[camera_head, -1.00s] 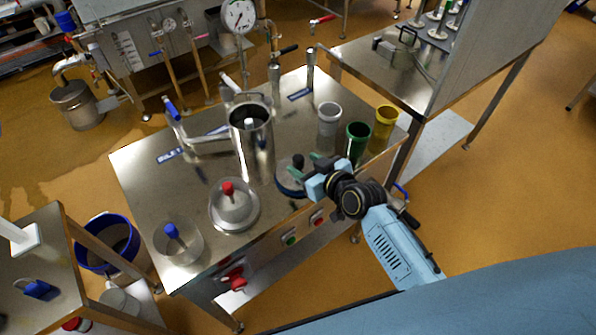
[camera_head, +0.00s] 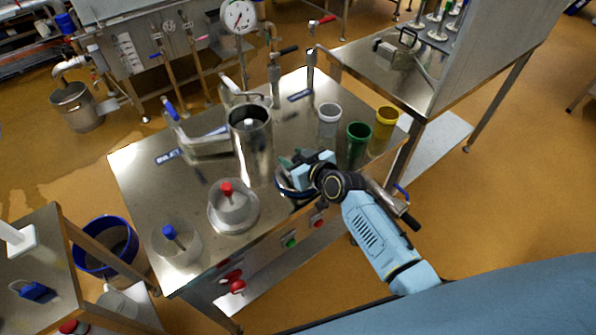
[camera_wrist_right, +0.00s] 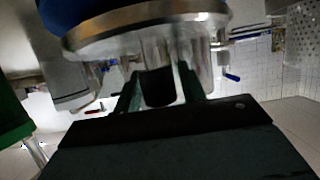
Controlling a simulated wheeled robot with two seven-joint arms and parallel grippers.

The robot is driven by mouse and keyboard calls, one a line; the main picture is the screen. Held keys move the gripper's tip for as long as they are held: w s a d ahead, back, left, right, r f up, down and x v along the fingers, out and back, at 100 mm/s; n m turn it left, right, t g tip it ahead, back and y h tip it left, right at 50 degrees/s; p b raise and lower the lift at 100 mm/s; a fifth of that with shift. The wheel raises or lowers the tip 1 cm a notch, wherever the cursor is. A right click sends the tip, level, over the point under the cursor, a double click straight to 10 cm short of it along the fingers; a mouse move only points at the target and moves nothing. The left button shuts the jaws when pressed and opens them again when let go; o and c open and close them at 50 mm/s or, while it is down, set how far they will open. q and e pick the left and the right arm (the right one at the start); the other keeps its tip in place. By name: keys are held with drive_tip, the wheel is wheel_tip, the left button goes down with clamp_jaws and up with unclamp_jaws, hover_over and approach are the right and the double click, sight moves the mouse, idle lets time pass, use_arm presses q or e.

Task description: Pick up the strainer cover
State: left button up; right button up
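The strainer cover (camera_head: 286,192) is a round disc with a blue rim and a black knob, on the steel table near its front edge. In the head view my right gripper (camera_head: 286,163) is over it and hides the knob and much of the disc. In the right wrist view the picture is upside down: the black knob (camera_wrist_right: 158,88) sits between the two fingers of my right gripper (camera_wrist_right: 159,80), and the cover's metal rim (camera_wrist_right: 150,25) is at the top. The fingers look open around the knob, with little gap. My left gripper is not in view.
A tall steel cylinder (camera_head: 254,150) stands left of the cover. White (camera_head: 328,125), green (camera_head: 357,147) and yellow (camera_head: 384,125) moulds stand to the right. A clear dome with a red knob (camera_head: 232,208) and a blue-knobbed one (camera_head: 175,243) stand front left.

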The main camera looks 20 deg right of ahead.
clamp_jaws()
drive_tip(key=shift+r, duration=0.1)
